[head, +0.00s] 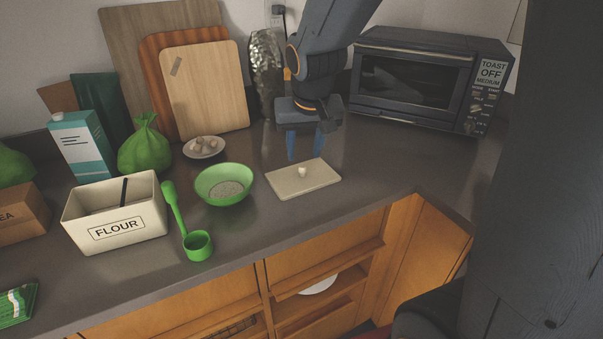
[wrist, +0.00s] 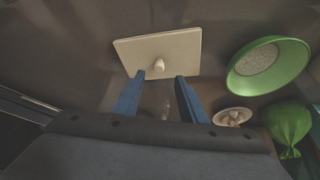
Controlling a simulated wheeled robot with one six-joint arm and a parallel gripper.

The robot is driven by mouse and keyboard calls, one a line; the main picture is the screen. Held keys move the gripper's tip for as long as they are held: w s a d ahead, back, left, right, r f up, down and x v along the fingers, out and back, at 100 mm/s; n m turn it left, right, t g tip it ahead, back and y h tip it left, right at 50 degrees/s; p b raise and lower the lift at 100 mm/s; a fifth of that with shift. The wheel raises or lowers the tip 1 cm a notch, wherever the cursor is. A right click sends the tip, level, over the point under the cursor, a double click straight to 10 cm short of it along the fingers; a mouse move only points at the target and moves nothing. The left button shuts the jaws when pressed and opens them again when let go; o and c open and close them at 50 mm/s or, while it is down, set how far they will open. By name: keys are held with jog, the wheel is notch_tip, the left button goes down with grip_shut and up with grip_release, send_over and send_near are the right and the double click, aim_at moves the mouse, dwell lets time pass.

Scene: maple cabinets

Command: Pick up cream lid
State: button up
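The cream lid (head: 303,179) is a flat rectangular plate with a small round knob (head: 302,171) in its middle. It lies flat on the dark counter, right of the green bowl. The lid also shows in the wrist view (wrist: 185,46), beyond my fingertips, with its knob (wrist: 158,65) roughly in line with the gap. My gripper (head: 305,158) points down just behind the lid in the head view. Its two blue fingers are apart with nothing between them. The fingertips (wrist: 160,75) overlap the lid's near edge in the wrist view; I see no grip on the lid.
A green bowl (head: 224,184), a small plate (head: 203,147), a green scoop (head: 197,244) and a flour box (head: 115,214) stand left of the lid. A toaster oven (head: 425,80) stands behind right. The counter (head: 395,160) right of the lid is clear.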

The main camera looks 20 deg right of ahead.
aim_at(302, 166)
jog(key=shift+p+x, duration=0.5)
jog(key=shift+x, duration=2.6)
jog(key=shift+d, duration=0.15)
grip_shut()
